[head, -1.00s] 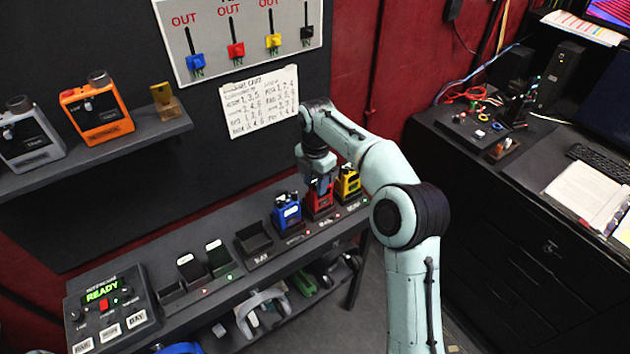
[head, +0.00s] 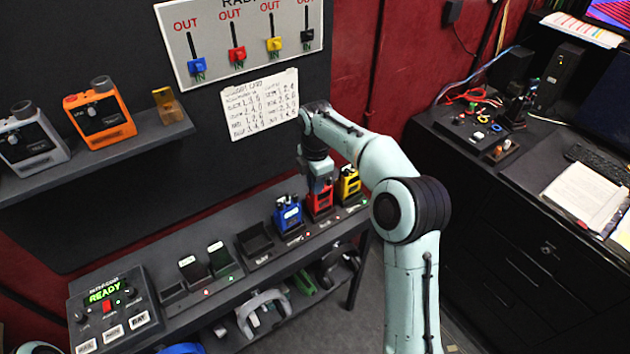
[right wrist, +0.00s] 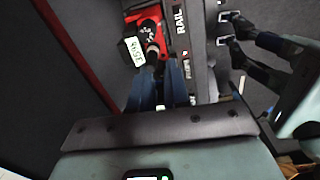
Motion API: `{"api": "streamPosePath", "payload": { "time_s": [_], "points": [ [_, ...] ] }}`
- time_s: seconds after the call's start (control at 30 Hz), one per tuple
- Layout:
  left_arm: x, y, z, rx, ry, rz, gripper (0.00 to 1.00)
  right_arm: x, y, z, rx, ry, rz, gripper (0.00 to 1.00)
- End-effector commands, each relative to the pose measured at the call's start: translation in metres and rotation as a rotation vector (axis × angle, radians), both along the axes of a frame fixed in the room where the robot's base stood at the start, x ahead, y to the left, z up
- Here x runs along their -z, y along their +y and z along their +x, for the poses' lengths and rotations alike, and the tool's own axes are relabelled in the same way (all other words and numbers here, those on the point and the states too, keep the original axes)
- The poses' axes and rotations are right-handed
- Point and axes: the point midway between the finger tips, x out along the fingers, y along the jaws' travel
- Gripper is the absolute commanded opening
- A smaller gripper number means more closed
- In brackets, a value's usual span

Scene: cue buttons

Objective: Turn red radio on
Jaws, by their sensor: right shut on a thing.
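The red radio (head: 321,203) stands in a dock on the grey bench, between a blue radio (head: 288,214) and a yellow radio (head: 348,184). My right gripper (head: 319,184) reaches down to its top from above. In the right wrist view the red radio (right wrist: 146,24) shows a white display and dark round knobs. There my right gripper (right wrist: 156,64) has its blue-grey fingers close together at a dark knob (right wrist: 152,48), shut on it. The fingers hide part of the knob. My left gripper is not in view.
A wall panel (head: 240,40) with several coloured sliders hangs above, with a paper card (head: 259,104) below it. An empty dock (head: 257,243) and a READY control box (head: 113,305) are on the bench's left. An orange radio (head: 100,115) is on the shelf.

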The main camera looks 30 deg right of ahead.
Motion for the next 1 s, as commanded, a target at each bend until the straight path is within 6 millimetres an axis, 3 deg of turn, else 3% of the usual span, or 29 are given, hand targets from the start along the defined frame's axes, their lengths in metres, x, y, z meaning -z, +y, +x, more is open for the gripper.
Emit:
{"api": "streamPosePath", "payload": {
  "time_s": [0.13,0.17,0.23,0.53,0.67,1.0],
  "points": [
    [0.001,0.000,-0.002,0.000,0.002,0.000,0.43,0.001,0.000,0.000,-0.002,-0.001,0.000,0.00],
    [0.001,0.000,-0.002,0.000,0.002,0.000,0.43,0.001,0.000,0.000,-0.002,-0.001,0.000,0.22],
    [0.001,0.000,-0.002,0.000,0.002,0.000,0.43,0.001,0.000,0.000,-0.002,-0.001,0.000,0.42],
    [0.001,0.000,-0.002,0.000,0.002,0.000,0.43,-0.001,0.000,0.000,-0.003,-0.001,0.000,0.42],
    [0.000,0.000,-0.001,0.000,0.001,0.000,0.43,-0.011,0.000,0.000,-0.003,-0.004,0.000,0.42],
    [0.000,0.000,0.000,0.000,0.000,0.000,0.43,-0.086,0.001,-0.001,-0.003,-0.007,0.001,0.42]
  ]
}}
